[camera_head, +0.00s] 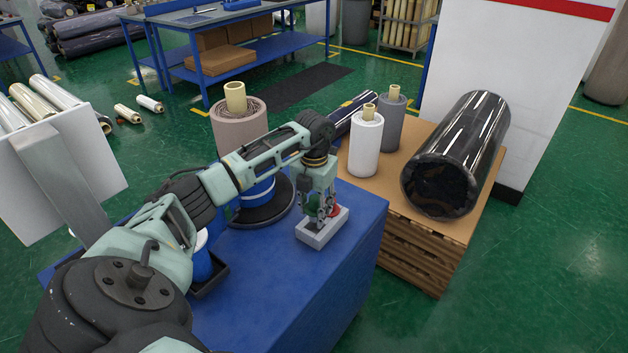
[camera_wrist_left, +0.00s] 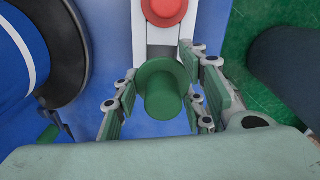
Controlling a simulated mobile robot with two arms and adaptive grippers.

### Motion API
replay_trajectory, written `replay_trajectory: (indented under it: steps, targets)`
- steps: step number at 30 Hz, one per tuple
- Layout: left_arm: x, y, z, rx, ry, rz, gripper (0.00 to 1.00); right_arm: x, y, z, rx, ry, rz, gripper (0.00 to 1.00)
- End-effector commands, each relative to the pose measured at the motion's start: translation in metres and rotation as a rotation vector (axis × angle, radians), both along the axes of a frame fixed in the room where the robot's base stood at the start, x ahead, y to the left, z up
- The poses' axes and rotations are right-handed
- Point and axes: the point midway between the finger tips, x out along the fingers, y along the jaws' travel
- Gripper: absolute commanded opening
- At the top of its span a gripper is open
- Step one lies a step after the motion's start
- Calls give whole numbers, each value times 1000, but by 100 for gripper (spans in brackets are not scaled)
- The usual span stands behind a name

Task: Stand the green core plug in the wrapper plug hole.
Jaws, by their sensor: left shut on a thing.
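The green core plug (camera_wrist_left: 162,88) sits between the fingers of my left gripper (camera_wrist_left: 166,98), which is shut on it. I cannot make out the wrapper plug hole. My right gripper is not in view.
A round black platform (camera_head: 284,208) with a blue base and a wrapped roll (camera_head: 238,133) stands left of the gripper. A pallet (camera_head: 425,228) beyond the table carries a large black roll (camera_head: 460,150) and smaller rolls. The blue tabletop (camera_head: 290,285) in front is clear.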

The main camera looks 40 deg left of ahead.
Motion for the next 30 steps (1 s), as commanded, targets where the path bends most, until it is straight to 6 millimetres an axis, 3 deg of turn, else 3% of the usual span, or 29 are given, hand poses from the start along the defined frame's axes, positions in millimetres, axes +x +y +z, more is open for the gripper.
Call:
replay_trajectory:
  steps: [6,16,30]
  targets:
    - [0,0,-27,0,1,-1,16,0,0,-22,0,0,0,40]
    - [0,0,-57,1,1,-1,16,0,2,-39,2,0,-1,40]
    - [-2,-3,-68,-3,10,-2,17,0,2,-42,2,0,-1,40]
